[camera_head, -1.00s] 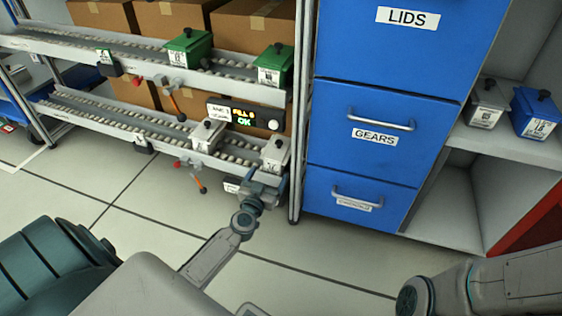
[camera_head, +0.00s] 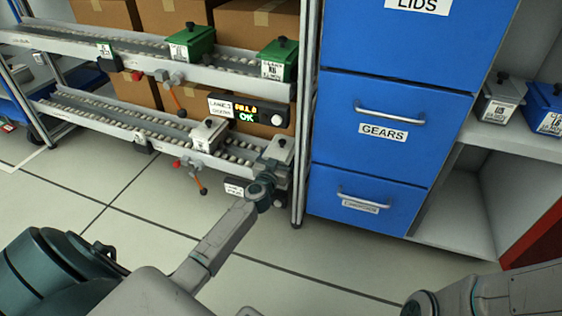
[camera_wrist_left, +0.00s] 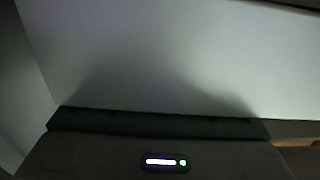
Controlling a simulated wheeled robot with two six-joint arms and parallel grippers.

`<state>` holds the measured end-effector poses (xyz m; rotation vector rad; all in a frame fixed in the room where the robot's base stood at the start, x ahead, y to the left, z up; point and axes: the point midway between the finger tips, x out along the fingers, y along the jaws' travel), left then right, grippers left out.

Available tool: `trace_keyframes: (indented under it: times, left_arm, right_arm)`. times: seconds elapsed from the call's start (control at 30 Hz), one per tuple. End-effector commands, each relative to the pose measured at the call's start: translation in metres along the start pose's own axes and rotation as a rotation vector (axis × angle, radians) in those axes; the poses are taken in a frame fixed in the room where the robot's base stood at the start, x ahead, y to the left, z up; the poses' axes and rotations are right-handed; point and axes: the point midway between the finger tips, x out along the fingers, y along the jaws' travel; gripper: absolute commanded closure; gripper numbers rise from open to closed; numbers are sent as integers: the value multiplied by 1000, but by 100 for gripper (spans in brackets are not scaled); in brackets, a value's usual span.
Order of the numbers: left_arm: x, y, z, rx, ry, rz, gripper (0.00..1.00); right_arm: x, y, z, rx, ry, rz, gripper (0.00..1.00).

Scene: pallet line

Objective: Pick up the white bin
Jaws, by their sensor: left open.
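Two white bins with dark knobs stand on the lower roller lane (camera_head: 130,118). One white bin (camera_head: 209,133) is further left. The other white bin (camera_head: 281,148) is at the lane's right end, beside the cabinet post. My left gripper (camera_head: 271,168) is open right at the front of this end bin and overlaps its lower part, so I cannot tell whether they touch. In the left wrist view a pale surface (camera_wrist_left: 160,60) fills most of the picture, very close, above the gripper's dark edge. My right gripper is out of view; only its arm shows at bottom right.
Green bins (camera_head: 191,42) (camera_head: 279,59) stand on the upper lane. The blue drawer cabinet (camera_head: 390,100) stands just right of the end bin. A grey-white bin (camera_head: 500,99) and a blue bin (camera_head: 543,108) sit on the right shelf.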

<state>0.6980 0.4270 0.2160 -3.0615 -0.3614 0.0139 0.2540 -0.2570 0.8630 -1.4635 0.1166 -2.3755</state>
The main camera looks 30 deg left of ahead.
Motion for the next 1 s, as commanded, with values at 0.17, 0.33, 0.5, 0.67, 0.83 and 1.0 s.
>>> trace_keyframes:
  times: [0.17,0.33,0.5,0.67,0.83,1.0]
  left_arm:
    - [0,0,0,0,0,0,18]
    - [0,0,0,0,0,0,52]
    - [-1,0,0,0,0,0,85]
    - [0,0,-2,0,3,1,85]
    - [0,0,-4,0,3,1,85]
    - [0,-3,-11,1,4,0,85]
  right_arm:
    - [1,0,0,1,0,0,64]
    - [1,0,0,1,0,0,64]
    - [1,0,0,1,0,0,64]
    - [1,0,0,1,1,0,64]
    - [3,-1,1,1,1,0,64]
    - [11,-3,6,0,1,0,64]
